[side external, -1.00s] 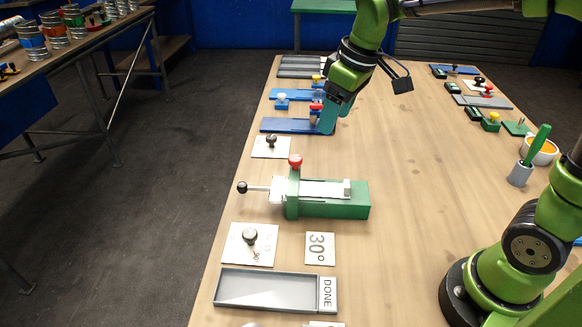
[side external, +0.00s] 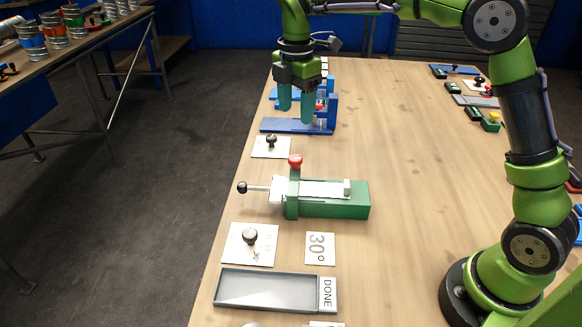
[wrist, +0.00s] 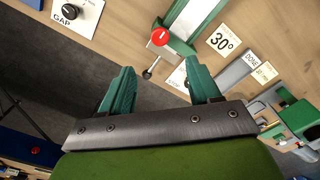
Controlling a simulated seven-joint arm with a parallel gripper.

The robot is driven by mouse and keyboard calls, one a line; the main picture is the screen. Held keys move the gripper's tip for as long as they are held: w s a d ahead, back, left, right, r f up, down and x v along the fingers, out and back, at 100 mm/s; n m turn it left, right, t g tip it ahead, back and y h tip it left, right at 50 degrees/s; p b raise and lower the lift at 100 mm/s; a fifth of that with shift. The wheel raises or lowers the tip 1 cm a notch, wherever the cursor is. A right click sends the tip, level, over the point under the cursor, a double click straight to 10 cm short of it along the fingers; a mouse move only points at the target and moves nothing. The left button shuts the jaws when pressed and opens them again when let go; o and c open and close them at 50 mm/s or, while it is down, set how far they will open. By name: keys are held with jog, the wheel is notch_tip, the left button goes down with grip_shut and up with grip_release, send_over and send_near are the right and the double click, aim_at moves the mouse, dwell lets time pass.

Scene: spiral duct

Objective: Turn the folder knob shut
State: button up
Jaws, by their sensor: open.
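My gripper (side external: 296,103) is open and empty, pointing down over the blue fixture (side external: 285,126) at the far left side of the table. Its two teal fingers also show spread apart in the wrist view (wrist: 160,88), with nothing between them but floor and table edge. Black knobs stand on two white plates: the nearer plate's knob (side external: 250,236) and the farther plate's knob (side external: 271,139). The farther plate reads "GAP" in the wrist view (wrist: 78,14). A green fixture (side external: 335,205) has a red knob (side external: 295,161) on top. I cannot tell which knob is the folder's.
A rod with a black ball (side external: 242,188) sticks out left from the green fixture. A "30°" card (side external: 320,248) and a grey tray marked DONE (side external: 268,289) lie nearer. The table's middle (side external: 415,170) is clear.

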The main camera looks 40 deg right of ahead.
aim_at(296, 158)
notch_tip(296, 158, down, 12)
jog(key=shift+f, duration=0.25)
jog(key=c, duration=1)
jog(key=shift+c, duration=0.2)
